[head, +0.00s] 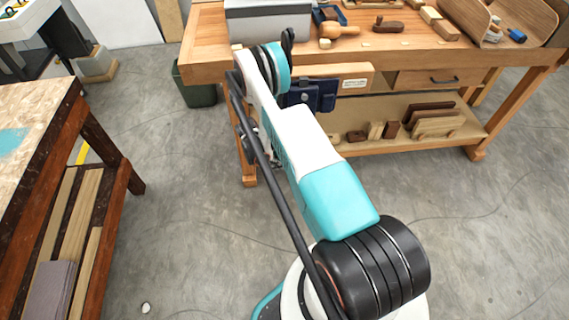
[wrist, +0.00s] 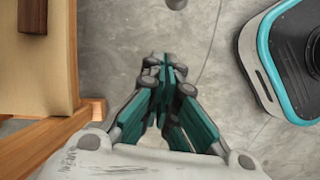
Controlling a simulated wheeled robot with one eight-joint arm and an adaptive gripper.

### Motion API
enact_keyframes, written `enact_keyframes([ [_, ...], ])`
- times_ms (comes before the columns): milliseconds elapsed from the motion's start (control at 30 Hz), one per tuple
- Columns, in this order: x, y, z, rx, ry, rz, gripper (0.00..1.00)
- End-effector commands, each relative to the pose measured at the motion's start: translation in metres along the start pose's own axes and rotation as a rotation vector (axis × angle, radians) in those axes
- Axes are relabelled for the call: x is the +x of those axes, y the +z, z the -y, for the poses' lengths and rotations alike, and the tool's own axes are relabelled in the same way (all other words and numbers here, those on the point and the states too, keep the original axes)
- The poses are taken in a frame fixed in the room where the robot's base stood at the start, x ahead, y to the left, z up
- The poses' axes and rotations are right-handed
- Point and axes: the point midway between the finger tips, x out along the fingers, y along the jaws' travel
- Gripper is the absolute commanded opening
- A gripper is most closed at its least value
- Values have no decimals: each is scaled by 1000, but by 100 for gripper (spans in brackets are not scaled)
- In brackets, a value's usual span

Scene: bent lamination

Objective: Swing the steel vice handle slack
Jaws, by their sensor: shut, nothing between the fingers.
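The vice (head: 318,92) is dark blue and sits on the front of the wooden workbench in the head view, with a pale wooden jaw (head: 335,72) above it. My arm covers its left part. I cannot make out the steel handle in either view. My gripper (wrist: 166,68) shows in the wrist view with its teal fingers together and nothing between them. It is over bare concrete floor, to the right of the bench's lower shelf. In the head view my gripper is not clearly visible behind my arm.
The workbench (head: 208,50) carries a grey box (head: 280,22), a wooden mallet (head: 340,31) and a curved wooden form (head: 530,18). Its lower shelf (wrist: 35,85) holds wood blocks. A green bin (head: 197,92) stands at its left. Another table (head: 40,105) is at left. The floor between is clear.

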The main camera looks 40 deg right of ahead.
Motion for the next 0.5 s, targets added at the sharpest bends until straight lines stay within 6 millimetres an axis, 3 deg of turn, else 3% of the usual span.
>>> enact_keyframes([
  [300,-56,2,0,-2,1,-1,0],
  [500,-76,2,-1,-1,1,-1,0],
])
